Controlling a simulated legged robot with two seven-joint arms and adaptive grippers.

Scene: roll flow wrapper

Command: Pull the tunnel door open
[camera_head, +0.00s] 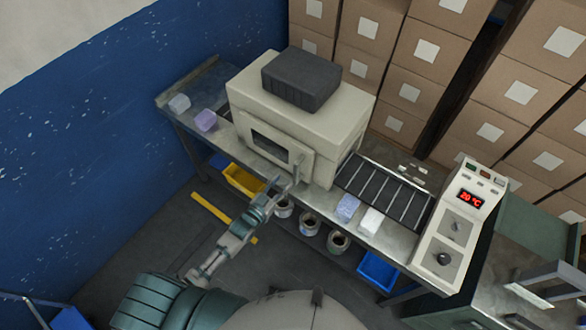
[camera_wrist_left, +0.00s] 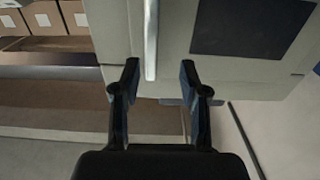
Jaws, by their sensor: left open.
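The cream heat tunnel (camera_head: 300,108) stands on the metal bench with its door (camera_head: 270,148) on the near side. The door is closed or nearly so; it has a dark window, which also shows in the left wrist view (camera_wrist_left: 252,26). A pale upright handle (camera_head: 298,168) is at the door's right end in the head view. In the left wrist view the handle (camera_wrist_left: 151,38) stands ahead of and between the fingertips. My left gripper (camera_wrist_left: 160,80) is open, with a finger on each side of the handle's line; contact cannot be told. My right gripper is out of view.
A control box (camera_head: 460,215) with a red display stands right of the roller conveyor (camera_head: 385,190). Small wrapped packs (camera_head: 348,207) lie on the bench's front edge. Below are a yellow bin (camera_head: 243,180), several cans (camera_head: 309,223) and a blue bin (camera_head: 377,270). Stacked cartons (camera_head: 430,48) close off the back.

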